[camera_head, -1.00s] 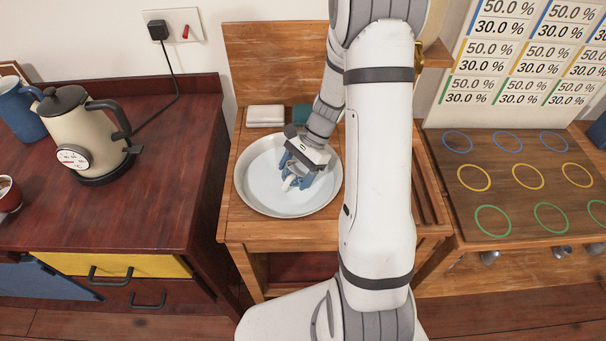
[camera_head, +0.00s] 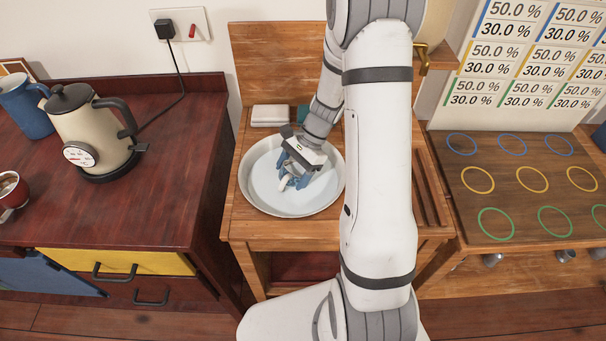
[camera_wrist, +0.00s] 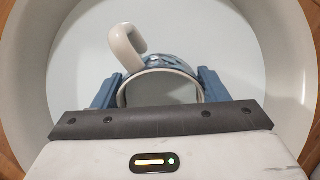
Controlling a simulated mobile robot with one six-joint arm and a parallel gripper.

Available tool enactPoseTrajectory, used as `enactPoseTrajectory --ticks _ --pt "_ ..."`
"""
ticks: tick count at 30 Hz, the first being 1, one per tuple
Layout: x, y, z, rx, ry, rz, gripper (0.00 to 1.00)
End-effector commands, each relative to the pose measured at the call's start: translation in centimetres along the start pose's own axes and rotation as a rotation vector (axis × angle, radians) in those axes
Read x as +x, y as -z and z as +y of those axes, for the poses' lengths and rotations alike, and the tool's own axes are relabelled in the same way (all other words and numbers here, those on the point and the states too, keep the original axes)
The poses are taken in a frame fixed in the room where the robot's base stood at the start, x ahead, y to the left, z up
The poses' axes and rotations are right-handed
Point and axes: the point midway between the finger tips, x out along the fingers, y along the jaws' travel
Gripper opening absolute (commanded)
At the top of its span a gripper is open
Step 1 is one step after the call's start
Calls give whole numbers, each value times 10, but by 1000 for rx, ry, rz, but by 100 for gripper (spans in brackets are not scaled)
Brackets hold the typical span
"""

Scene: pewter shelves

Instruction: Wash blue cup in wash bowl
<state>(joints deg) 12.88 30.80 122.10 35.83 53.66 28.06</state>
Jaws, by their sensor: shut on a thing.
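The wash bowl (camera_head: 262,203) is a wide, round, pale bowl on the wooden stand, and its rim circles the wrist view (camera_wrist: 38,60). My gripper (camera_head: 295,180) reaches down inside the bowl. Its two blue fingers are shut on the blue cup, one on each side, in the wrist view (camera_wrist: 160,92). The blue cup (camera_wrist: 178,64) has a dark blue patterned wall and a white handle (camera_wrist: 124,47) toward the upper left. The cup appears tipped on its side, its round opening toward my gripper. In the head view the gripper hides most of it.
A cream kettle (camera_head: 92,130) and a blue jug (camera_head: 27,105) stand on the dark red counter at left, with a red cup (camera_head: 11,190) near its edge. A board with coloured rings (camera_head: 520,180) is at right.

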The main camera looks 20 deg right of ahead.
Motion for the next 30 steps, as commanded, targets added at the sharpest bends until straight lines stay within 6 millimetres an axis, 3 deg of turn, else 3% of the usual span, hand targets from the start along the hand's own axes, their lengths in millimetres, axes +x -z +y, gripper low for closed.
enactPoseTrajectory --ticks 8,20,30 --pt "4 -7 -6 2 1 -1 40" --pt "-8 11 11 2 1 -1 40" --pt "2 -3 -2 -2 -1 0 40"
